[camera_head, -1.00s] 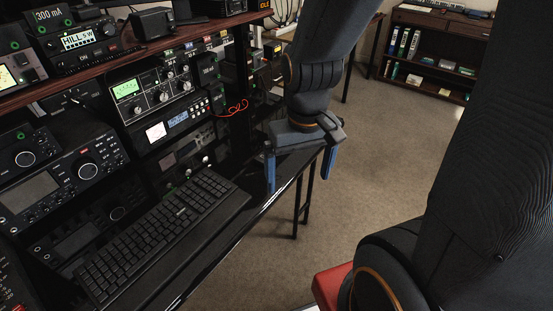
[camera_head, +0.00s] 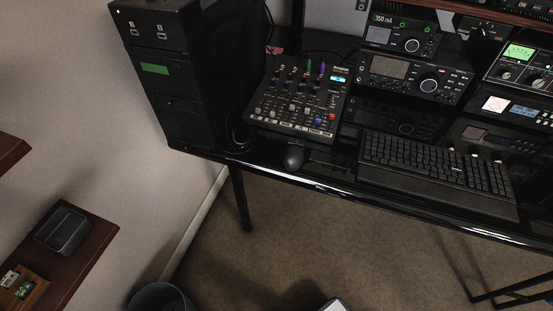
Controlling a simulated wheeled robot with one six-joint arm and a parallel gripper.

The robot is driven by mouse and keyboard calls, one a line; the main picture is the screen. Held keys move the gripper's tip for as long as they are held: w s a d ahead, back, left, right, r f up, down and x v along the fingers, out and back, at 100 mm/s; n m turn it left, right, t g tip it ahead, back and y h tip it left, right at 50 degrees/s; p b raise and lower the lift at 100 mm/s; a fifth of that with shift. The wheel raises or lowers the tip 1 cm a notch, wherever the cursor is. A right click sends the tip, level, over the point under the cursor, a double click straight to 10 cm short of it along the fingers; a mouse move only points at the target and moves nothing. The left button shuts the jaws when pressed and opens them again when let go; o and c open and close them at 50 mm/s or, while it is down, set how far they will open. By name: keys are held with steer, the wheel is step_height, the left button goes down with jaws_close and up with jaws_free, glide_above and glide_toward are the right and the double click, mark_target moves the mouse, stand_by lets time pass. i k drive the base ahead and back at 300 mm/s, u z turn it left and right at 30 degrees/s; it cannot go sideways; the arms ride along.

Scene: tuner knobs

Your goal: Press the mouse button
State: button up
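A small dark computer mouse (camera_head: 293,157) lies on the glossy black desk (camera_head: 330,186), near its front edge.
A mixer (camera_head: 297,97) stands behind the mouse, and a black tower cabinet (camera_head: 163,75) stands left of it. Radio units (camera_head: 415,78) fill the back right. A shelf (camera_head: 83,238) juts out at lower left, near a bin (camera_head: 160,297).

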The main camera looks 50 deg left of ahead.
mark_target(292, 141)
steer(key=u, duration=2.05)
steer(key=i, duration=0.55)
steer(key=u, duration=0.1)
